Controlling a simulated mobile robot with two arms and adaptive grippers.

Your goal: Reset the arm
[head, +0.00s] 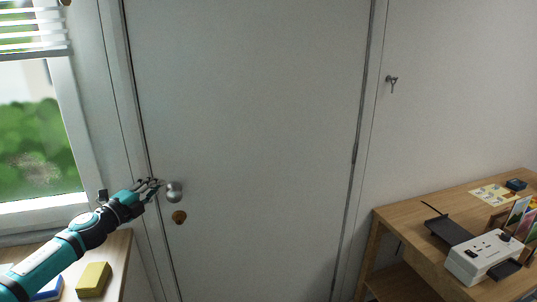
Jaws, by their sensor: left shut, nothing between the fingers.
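My left gripper (152,187) reaches in from the lower left on a teal and black arm. Its fingers are shut with nothing visible between them. The fingertips are right beside the round silver door knob (174,192); I cannot tell whether they touch it. The knob is on a closed grey-white door (255,120). My right gripper is not in view.
A wooden desk (400,215) at the right holds a white power strip (484,257), a black flat device (448,230) and cards. At lower left, a yellow block (93,280) lies on a wooden surface below the window (40,130). A hook (392,82) is on the wall.

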